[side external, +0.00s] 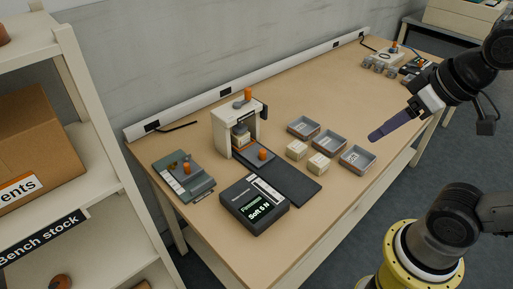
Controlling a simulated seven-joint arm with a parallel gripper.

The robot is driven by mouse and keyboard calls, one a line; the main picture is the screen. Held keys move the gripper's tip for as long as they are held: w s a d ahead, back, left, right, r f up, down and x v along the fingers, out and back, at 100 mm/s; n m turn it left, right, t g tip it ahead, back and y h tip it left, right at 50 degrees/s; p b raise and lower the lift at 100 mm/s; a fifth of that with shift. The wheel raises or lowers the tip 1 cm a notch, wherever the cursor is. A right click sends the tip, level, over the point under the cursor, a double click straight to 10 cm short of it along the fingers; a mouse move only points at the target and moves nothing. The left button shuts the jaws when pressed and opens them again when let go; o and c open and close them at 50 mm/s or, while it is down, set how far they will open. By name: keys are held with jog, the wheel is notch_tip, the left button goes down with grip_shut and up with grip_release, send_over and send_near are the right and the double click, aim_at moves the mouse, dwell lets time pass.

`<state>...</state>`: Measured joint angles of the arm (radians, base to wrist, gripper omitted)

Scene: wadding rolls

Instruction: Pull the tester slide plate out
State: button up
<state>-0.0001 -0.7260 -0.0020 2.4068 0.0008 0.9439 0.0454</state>
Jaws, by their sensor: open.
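The tester (221,133) is a cream frame with an orange knob on top, standing toward the back of the bench. Its slide plate (252,161) is a small grey plate with an orange knob, low at the front opening of the frame, over a long dark base (292,186). The back of the plate is hidden within the frame, so how far it sits in I cannot tell. My gripper (378,136), with purple fingers, is open, in the air over the bench's right edge, well apart from the tester; nothing shows between its fingers.
A black readout box (245,216) reading "Firmness Soft 5 N" stands in front of the tester. A grey-green device (198,187) lies left. Cream blocks (297,149) and grey trays (358,160) stand right of the tester. The bench (300,95) is clear behind the trays.

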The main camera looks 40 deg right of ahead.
jog(key=w+r+g, duration=0.1)
jog(key=w+r, duration=0.4)
jog(key=w, duration=0.6)
jog(key=m+g, duration=0.1)
jog(key=g, duration=0.4)
send_over(263, 150)
notch_tip(263, 150, down, 17)
notch_tip(263, 150, down, 14)
jog(key=shift+f, duration=0.15)
grip_shut()
